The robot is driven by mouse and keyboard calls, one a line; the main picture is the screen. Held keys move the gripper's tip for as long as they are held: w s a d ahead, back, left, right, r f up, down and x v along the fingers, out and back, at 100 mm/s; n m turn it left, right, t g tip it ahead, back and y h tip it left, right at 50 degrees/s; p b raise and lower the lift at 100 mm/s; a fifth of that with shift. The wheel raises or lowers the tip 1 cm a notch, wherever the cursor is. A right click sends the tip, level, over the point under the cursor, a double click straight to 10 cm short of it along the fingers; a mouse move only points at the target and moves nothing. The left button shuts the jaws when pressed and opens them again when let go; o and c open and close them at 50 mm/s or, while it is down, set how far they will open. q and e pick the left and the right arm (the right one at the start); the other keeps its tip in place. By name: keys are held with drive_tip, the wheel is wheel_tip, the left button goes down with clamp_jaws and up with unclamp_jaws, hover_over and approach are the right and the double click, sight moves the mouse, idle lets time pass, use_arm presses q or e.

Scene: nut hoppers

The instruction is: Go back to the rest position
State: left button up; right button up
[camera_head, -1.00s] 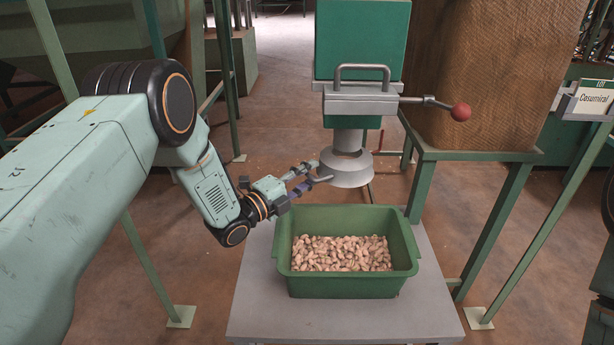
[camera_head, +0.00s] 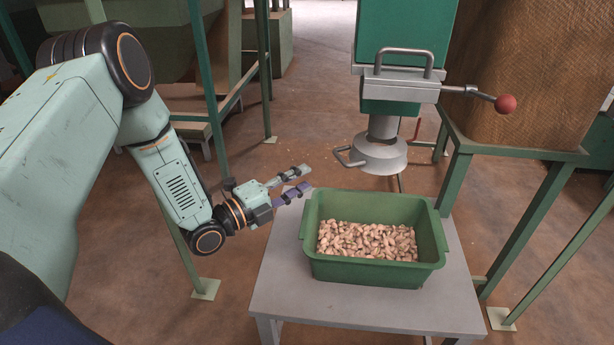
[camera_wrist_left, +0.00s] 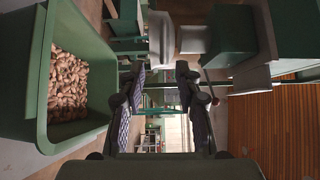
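My left gripper (camera_head: 303,179) is open and empty. The green bin (camera_head: 375,272) holds a layer of nuts (camera_head: 367,240) and stands on a grey table (camera_head: 290,290). The bin (camera_wrist_left: 22,75) also shows at the left of the left wrist view. My right gripper is not in view.
A lever with a red knob (camera_head: 505,104) sticks out to the right of the hopper. A brown woven block (camera_head: 515,75) stands on a green frame (camera_head: 520,235) at the right. Open floor lies between the table and the green posts at the left.

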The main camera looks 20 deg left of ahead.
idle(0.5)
use_arm(q)
drive_tip(key=s+f+n+g+y+p, duration=0.1)
drive_tip(key=s+f+n+g+y, duration=0.55)
drive_tip(key=s+f+n, duration=0.8)
drive_tip(key=s+d+n+g+y+p, duration=0.1)
drive_tip(key=s+n+g, duration=0.3)
drive_tip(key=s, duration=0.7)
drive_tip(key=s+d+f+n+g+y+p, duration=0.1)
drive_tip(key=s+n+g, duration=0.4)
drive_tip(key=s, duration=0.7)
drive_tip(key=shift+d+f+p, duration=0.15)
drive_tip(key=shift+f+p, duration=0.15)
drive_tip(key=shift+p, duration=0.55)
drive_tip(key=shift+w+n+g+y, duration=0.1)
drive_tip(key=shift+n+g+y, duration=0.15)
drive_tip(key=shift+c, duration=0.4)
